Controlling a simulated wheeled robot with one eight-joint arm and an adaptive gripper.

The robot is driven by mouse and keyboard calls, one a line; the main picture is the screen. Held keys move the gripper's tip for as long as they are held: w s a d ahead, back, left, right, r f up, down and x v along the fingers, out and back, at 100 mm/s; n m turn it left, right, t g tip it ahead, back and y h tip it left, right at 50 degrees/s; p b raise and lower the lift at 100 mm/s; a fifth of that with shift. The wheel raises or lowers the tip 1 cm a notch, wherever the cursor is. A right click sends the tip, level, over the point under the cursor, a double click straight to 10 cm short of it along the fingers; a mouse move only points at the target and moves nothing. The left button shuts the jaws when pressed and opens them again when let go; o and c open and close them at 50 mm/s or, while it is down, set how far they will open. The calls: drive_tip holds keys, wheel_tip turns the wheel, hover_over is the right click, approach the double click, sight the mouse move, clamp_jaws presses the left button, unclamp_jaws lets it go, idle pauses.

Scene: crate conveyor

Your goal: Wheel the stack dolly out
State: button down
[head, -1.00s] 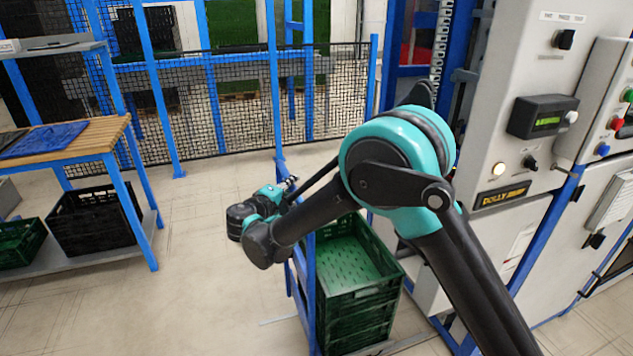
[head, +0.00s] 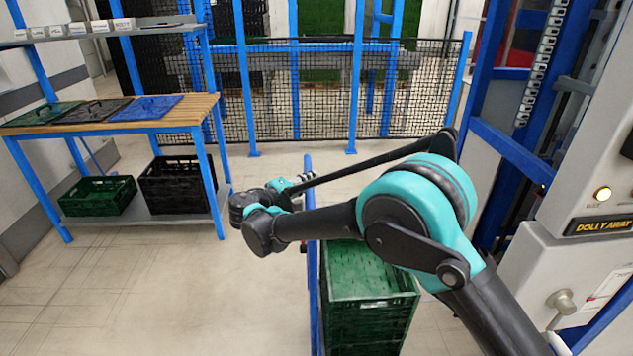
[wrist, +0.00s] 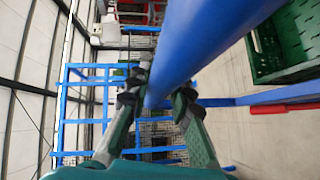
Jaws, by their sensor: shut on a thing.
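The stack dolly shows in the head view as a blue upright handle frame (head: 312,300) beside a stack of green crates (head: 368,325). The top crate looks empty; the dolly's base is hidden. My gripper (head: 300,186) is at the top of the handle frame. In the wrist view my gripper (wrist: 160,103) has its fingers on both sides of a thick blue bar (wrist: 205,45) and is shut on it. A green crate (wrist: 285,45) is at the upper right of that view.
A machine cabinet (head: 590,225) with a "DOLLY AWAY" label and a lit lamp stands close on the right. A wooden-topped workbench (head: 190,110) with a green crate (head: 97,196) and a black crate (head: 178,184) below stands left. Mesh fence (head: 300,90) closes the back. Floor between (head: 180,290) is clear.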

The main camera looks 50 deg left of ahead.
drive_tip(key=c, duration=1.3)
unclamp_jaws()
drive_tip(key=shift+s, duration=0.1)
drive_tip(key=s, duration=0.4)
drive_tip(key=s+r, duration=0.1)
drive_tip(key=s, duration=0.2)
drive_tip(key=s+d, duration=0.1)
drive_tip(key=s, duration=0.3)
drive_tip(key=shift+s+r, duration=0.3)
